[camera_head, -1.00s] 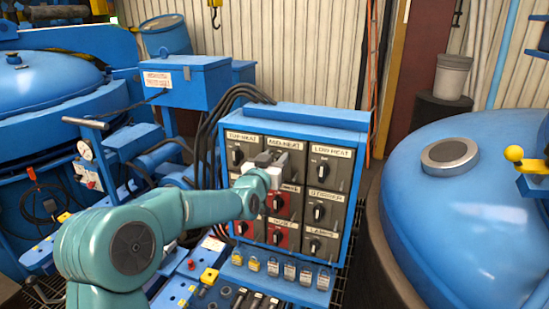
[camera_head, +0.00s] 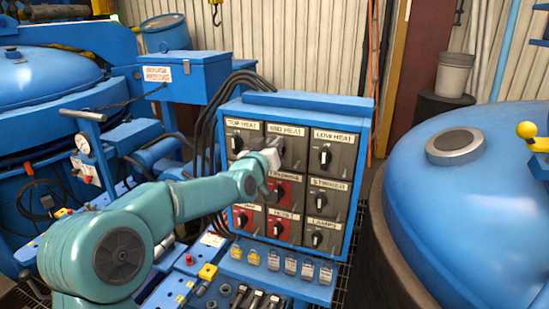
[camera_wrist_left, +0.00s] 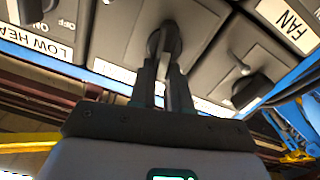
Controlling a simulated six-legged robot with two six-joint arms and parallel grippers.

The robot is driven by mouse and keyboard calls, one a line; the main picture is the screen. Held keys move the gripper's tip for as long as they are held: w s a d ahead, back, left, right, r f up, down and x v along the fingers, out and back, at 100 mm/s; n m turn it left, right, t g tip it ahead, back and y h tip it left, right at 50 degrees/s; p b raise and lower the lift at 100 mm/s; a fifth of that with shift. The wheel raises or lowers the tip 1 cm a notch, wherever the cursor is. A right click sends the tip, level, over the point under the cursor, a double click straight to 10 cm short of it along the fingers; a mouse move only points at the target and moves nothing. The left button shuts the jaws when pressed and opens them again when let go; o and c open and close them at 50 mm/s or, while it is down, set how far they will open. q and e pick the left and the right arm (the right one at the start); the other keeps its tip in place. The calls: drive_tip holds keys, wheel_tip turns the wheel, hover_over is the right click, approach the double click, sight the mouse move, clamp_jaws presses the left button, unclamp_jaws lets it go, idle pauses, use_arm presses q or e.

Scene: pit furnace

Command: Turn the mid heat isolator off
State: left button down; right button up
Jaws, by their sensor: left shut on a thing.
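The mid heat isolator (camera_head: 298,151) is the middle switch of the top row on the blue switch panel (camera_head: 300,103), between the top heat and low heat switches. My left gripper (camera_head: 273,153) is in front of it and hides its knob in the head view. In the left wrist view the picture is upside down; the dark knob (camera_wrist_left: 166,36) sits between the two fingers of my left gripper (camera_wrist_left: 165,78), which are shut on it. The knob's exact turn angle is hard to read. My right gripper is not in view.
The low heat switch (camera_head: 324,157) is to the right and the stirrer switch (camera_head: 325,198) below it. Red switches (camera_head: 279,226) fill part of the lower rows. Padlocks (camera_head: 290,266) hang along the front ledge. A large blue vessel (camera_head: 450,215) stands at the right.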

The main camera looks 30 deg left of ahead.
use_arm(q)
drive_tip(key=shift+s+a+f+n+b, duration=0.1)
drive_tip(key=shift+a+f+n+b, duration=0.3)
drive_tip(key=shift+n+b, duration=1.85)
drive_tip(key=shift+s+a+f+n+b, duration=0.1)
drive_tip(key=shift+a+f+n+b, duration=0.25)
drive_tip(key=shift+n+b, duration=1.9)
drive_tip(key=shift+s+a+f+n+b, duration=0.1)
drive_tip(key=shift+a+f+n+b, duration=0.3)
drive_tip(key=shift+n+b, duration=1.8)
drive_tip(key=shift+d+f+n+p, duration=0.1)
drive_tip(key=shift+d+n+p, duration=0.05)
drive_tip(key=shift+n+p, duration=0.7)
drive_tip(key=c, duration=1.1)
unclamp_jaws()
